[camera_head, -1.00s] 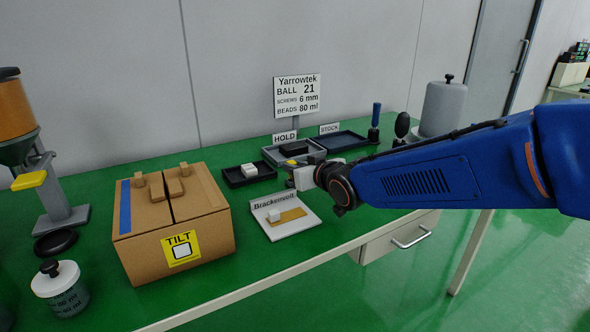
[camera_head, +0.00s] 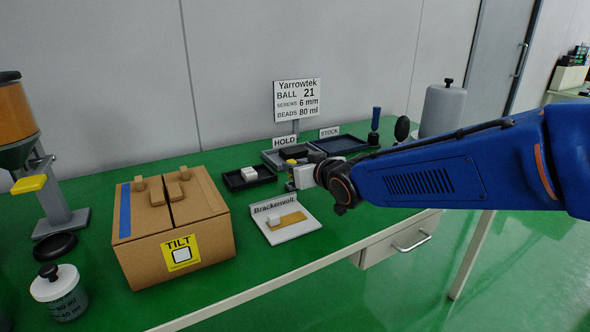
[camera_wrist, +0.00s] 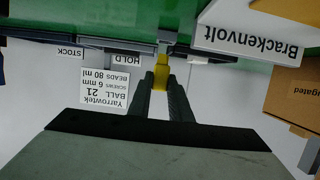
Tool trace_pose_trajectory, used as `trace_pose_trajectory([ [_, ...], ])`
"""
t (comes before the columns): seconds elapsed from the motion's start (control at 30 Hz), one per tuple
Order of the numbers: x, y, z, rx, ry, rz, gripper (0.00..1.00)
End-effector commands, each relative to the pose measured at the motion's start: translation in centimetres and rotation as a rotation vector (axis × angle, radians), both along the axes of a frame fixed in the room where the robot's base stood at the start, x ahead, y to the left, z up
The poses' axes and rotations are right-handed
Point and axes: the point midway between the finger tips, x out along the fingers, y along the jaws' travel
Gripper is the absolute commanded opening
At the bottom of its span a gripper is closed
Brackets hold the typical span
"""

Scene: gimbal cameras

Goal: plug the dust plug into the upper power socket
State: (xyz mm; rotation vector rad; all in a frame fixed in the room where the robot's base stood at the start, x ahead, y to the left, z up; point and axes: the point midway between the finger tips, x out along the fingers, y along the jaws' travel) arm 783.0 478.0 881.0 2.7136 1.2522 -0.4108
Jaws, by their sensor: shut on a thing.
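My gripper (camera_wrist: 161,82) is shut on a small yellow piece, which I take to be the dust plug (camera_wrist: 161,72). The plug sits between the two dark fingers in the upside-down wrist view. In the head view a small yellow spot (camera_head: 291,161) shows just beyond my gripper (camera_head: 290,175), by the HOLD tray; the fingers are small there. I cannot make out a power socket in either view. The white Brackenvolt stand (camera_head: 290,232), with a small white block and a tan strip, is in front of and below my gripper.
A grey HOLD tray (camera_head: 270,157) and dark STOCK tray (camera_head: 357,149) stand behind my wrist. A black tray (camera_head: 234,184) with a white block is to the left. A cardboard TILT box (camera_head: 140,262) stands farther left. Green table shows in front of the Brackenvolt stand.

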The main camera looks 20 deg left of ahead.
Motion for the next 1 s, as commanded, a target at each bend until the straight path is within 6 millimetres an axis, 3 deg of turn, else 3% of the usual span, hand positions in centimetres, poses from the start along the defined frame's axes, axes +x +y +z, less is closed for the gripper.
trace_pose_trajectory([
  [0.5,0.0,0.0,2.0,-0.001,-0.001,-0.001,0.0],
  [1.0,0.2,0.0,2.6,-0.001,-0.001,0.006,0.0],
])
